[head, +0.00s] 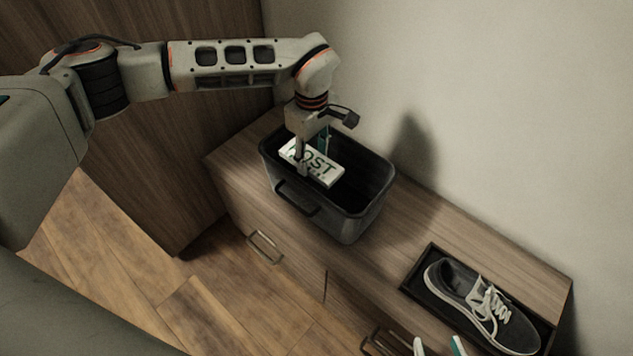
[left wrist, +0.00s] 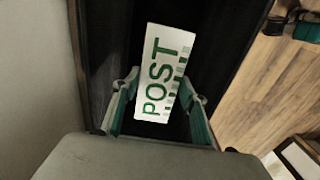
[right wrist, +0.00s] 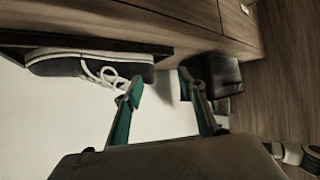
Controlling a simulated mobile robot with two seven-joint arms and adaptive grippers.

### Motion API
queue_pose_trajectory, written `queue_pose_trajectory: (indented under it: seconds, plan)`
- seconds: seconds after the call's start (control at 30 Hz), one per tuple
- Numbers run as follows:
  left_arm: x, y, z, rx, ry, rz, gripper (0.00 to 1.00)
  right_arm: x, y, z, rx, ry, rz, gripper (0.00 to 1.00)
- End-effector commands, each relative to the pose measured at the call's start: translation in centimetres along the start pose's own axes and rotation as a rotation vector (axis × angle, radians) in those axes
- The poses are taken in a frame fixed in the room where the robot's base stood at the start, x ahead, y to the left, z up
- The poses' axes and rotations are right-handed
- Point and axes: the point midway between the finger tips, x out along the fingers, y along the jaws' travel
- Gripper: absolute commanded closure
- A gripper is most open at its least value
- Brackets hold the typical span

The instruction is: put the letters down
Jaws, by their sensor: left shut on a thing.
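The letters (head: 325,169) are a white bundle with "POST" in dark green. My left gripper (head: 308,158) is shut on them and holds them within the outline of the dark bin (head: 345,226). The letters look near rim height, but their gap to the bin floor is unclear. In the left wrist view the letters (left wrist: 167,72) sit between the fingers (left wrist: 160,92), with the dark bin around them. My right gripper (head: 440,347) shows only its fingertips at the bottom edge of the head view. In the right wrist view its fingers (right wrist: 160,90) are apart and empty.
The bin stands on a wooden cabinet (head: 226,160) against a pale wall. A dark sneaker (head: 480,300) lies in a shallow black tray (head: 413,281) to the right. Drawer handles (head: 265,248) stick out in front. Bare cabinet top lies between bin and tray.

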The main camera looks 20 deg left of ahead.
Motion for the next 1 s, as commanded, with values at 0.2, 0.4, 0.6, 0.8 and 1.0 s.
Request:
queue_pose_trajectory:
  seconds: [0.2,0.4,0.6,0.8,1.0]
  plan:
    - [4.8,-0.2,0.1,0.002,-0.003,-0.007,0.8,0.3,-0.8,-0.6,0.041,0.024,-0.013,0.6]
    - [5.5,0.0,0.1,0.002,-0.001,0.0,0.8,0.4,-1.1,-1.2,0.052,0.039,-0.017,0.6]
    - [8.4,-0.2,0.2,0.002,-0.005,-0.009,0.8,0.6,-1.5,-0.6,0.072,0.033,-0.025,0.6]
    - [11.3,-0.2,0.2,0.003,-0.004,-0.007,0.8,0.7,-1.8,-2.1,0.108,0.069,-0.032,0.6]
    - [10.8,0.1,0.0,0.003,0.0,0.002,0.83,0.8,-1.8,-3.9,0.113,0.109,-0.033,0.6]
